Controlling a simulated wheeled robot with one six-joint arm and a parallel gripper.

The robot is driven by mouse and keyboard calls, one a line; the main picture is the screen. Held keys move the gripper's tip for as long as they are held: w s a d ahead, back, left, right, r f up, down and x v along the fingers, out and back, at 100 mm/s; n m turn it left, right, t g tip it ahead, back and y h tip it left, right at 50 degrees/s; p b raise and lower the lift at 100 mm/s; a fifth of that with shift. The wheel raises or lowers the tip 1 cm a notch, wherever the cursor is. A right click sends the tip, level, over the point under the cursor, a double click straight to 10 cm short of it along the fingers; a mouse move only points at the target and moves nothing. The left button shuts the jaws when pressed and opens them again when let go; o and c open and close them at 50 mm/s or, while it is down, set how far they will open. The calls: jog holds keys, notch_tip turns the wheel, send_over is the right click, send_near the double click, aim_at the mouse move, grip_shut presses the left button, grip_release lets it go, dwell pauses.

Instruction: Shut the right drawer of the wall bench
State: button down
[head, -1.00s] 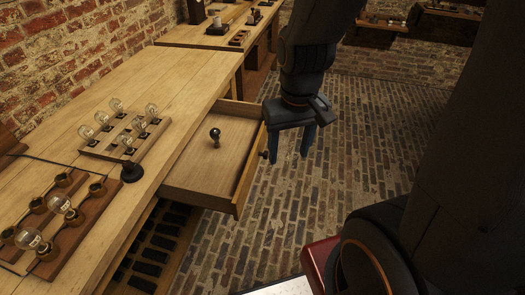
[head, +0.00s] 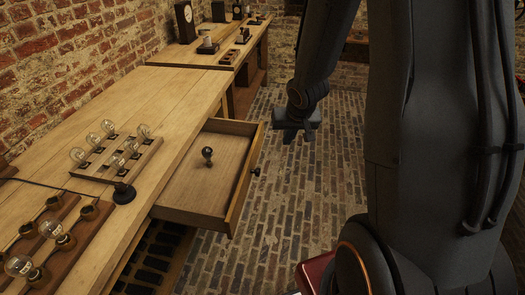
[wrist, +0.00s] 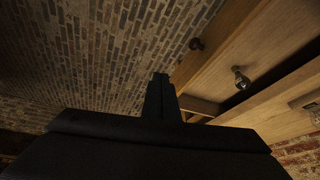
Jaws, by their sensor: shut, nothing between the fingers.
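The right drawer (head: 190,190) of the wooden wall bench (head: 150,88) stands pulled out over the brick floor. Its dark round knob (head: 256,171) is on the outer face of the front board. A small dark-based bulb (head: 207,156) stands inside the drawer. My gripper (head: 297,133) is beyond the drawer's far front corner, to its right and apart from it, holding nothing. In the wrist view its shut fingers (wrist: 160,86) show together; the drawer front (wrist: 215,38), the knob (wrist: 196,44) and the bulb (wrist: 240,79) lie to their right.
A rack of glass bulbs (head: 90,170) and a black round-based item (head: 124,193) stand on the bench near the drawer. More sockets and bulbs are at lower left. Another bench (head: 180,55) stands beyond. The brick floor (head: 290,205) right of the drawer is clear.

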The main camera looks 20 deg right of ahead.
jog(key=w+d+f+m+t+y, duration=0.2)
jog(key=w+f+y, duration=0.1)
jog(key=w+f, duration=0.35)
jog(key=p, duration=0.2)
send_near(257, 154)
jog(key=d+f, duration=0.3)
jog(key=w+a+p, duration=0.1)
jog(key=w+a+f+p, duration=0.1)
jog(key=w+a, duration=0.1)
jog(key=shift+a, duration=0.15)
jog(key=shift+w, duration=0.1)
